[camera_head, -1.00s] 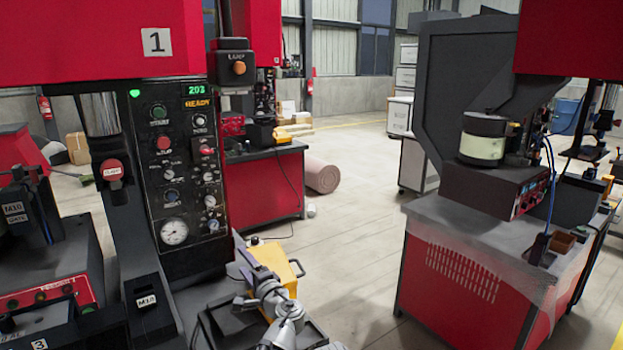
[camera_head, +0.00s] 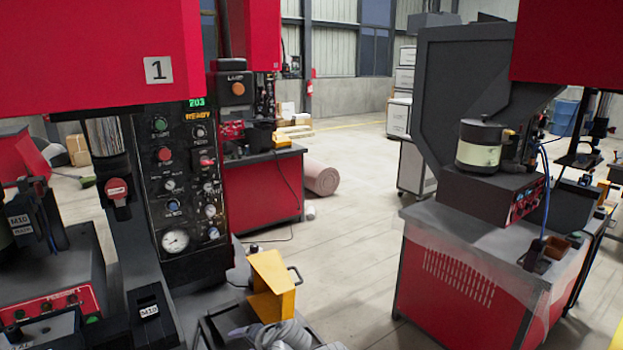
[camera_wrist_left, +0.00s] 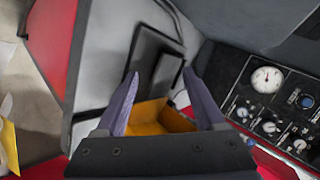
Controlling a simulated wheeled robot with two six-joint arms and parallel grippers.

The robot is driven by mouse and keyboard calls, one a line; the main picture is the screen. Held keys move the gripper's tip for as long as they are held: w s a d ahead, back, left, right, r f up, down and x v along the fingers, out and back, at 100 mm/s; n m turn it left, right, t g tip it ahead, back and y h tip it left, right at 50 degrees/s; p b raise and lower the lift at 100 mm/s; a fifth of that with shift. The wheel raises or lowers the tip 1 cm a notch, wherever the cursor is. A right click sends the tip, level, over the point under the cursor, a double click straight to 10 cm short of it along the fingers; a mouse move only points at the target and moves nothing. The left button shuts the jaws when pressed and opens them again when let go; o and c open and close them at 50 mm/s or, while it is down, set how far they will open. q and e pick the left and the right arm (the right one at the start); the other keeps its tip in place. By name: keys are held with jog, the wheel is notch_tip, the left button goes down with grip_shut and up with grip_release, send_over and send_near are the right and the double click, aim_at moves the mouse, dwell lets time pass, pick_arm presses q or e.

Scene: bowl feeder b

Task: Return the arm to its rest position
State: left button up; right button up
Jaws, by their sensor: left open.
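My left gripper (camera_wrist_left: 161,80) shows in the left wrist view with its two purple-grey fingers spread apart and nothing between their tips. Beyond and between the fingers, part of a yellow box (camera_wrist_left: 160,117) shows, apart from them as far as I can tell. In the head view, part of my grey left arm (camera_head: 285,334) shows at the bottom edge, just below the yellow box (camera_head: 272,287). My right gripper is in neither view.
The press control panel (camera_head: 180,185) stands to the left, with gauges also near the fingers in the wrist view (camera_wrist_left: 267,80). A red workstation with a bowl feeder (camera_head: 480,147) stands at right. Open floor (camera_head: 345,235) lies between them.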

pick_arm(q)
jog(key=s+d+f+g+h+p, duration=0.1)
jog(key=s+d+f+g+h, duration=0.1)
jog(key=s+d, duration=0.3)
jog(key=s+d+f+n+g+h+p, duration=0.1)
jog(key=s+d+g+h, duration=0.3)
jog(key=s, duration=0.7)
jog(key=shift+s+d+f+g+p, duration=0.3)
jog(key=shift+d+f, duration=0.3)
jog(key=shift+d, duration=0.25)
